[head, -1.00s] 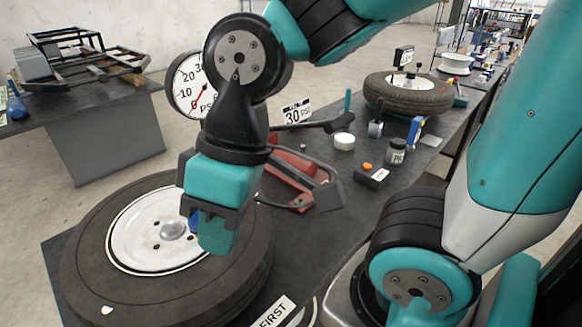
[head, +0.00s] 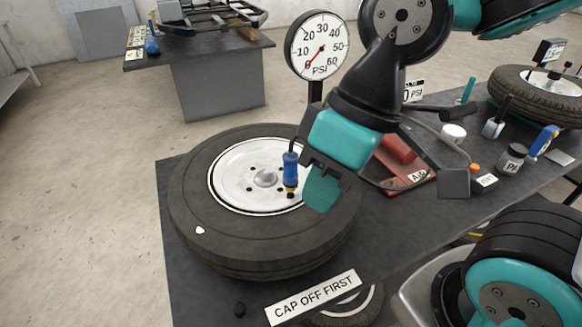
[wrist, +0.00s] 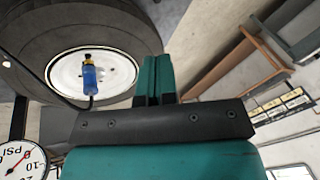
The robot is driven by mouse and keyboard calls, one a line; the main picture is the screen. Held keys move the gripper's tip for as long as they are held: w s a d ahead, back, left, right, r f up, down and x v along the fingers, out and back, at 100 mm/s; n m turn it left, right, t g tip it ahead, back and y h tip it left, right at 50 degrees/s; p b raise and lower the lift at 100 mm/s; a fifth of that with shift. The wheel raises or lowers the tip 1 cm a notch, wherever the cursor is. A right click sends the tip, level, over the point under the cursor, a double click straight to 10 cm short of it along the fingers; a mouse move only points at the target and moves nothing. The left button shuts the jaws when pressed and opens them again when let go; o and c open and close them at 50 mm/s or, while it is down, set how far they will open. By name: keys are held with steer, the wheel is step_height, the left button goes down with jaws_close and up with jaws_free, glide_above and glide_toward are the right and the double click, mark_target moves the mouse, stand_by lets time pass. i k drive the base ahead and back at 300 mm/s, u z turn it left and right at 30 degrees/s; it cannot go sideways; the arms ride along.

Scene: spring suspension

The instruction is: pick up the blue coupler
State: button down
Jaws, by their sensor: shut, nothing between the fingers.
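The blue coupler (head: 290,170) stands roughly upright at the white wheel hub in the head view, with a brass-coloured lower end and a dark hose at its top. It also shows in the wrist view (wrist: 89,78), left of my fingers. My gripper (head: 321,193) is just right of the coupler in the head view, its teal fingers pointing down. The fingers (wrist: 155,76) are together and empty in the wrist view, with a visible gap to the coupler. Whether the coupler touches the wheel is unclear.
The coupler is over a tyre (head: 200,205) lying flat on the dark bench (head: 420,235). A pressure gauge (head: 319,45) stands behind it. A red foot pump (head: 405,165) is right of my gripper.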

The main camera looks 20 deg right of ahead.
mark_target(290, 173)
steer(key=k, duration=0.5)
steer(key=z, duration=2.75)
steer(key=k, duration=0.7)
steer(key=u, duration=2.65)
steer(key=i, duration=0.5)
steer(key=u, duration=0.05)
